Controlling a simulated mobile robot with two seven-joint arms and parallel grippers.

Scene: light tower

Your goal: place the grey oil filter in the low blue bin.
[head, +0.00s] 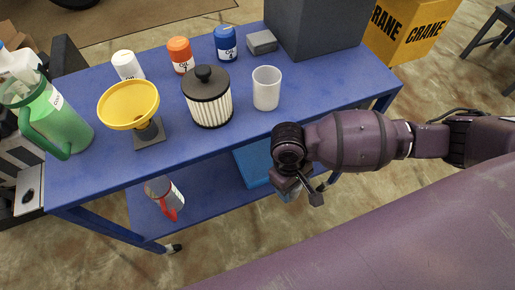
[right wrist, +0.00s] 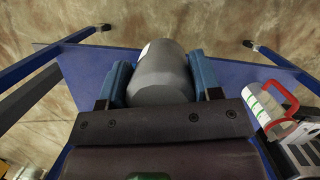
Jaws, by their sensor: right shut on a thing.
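The grey oil filter (right wrist: 162,78) is a rounded grey cylinder with a white patch, held between the two fingers of my right gripper (right wrist: 160,85). In the head view my right gripper (head: 301,188) points down beside the front edge of the blue cart, below its top, and the filter (head: 288,189) partly shows under the wrist. The low blue bin (head: 252,167) stands on the cart's lower shelf, partly hidden by the cart top and my right wrist. I cannot tell whether the filter is over the bin. My left gripper is not in view.
The cart top (head: 245,118) holds a yellow funnel (head: 130,101), a black-lidded filter (head: 207,98), a white cup (head: 266,89), several small bottles and a green jug (head: 58,120). A red-handled clear container (head: 165,196) is on the lower shelf (head: 215,203).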

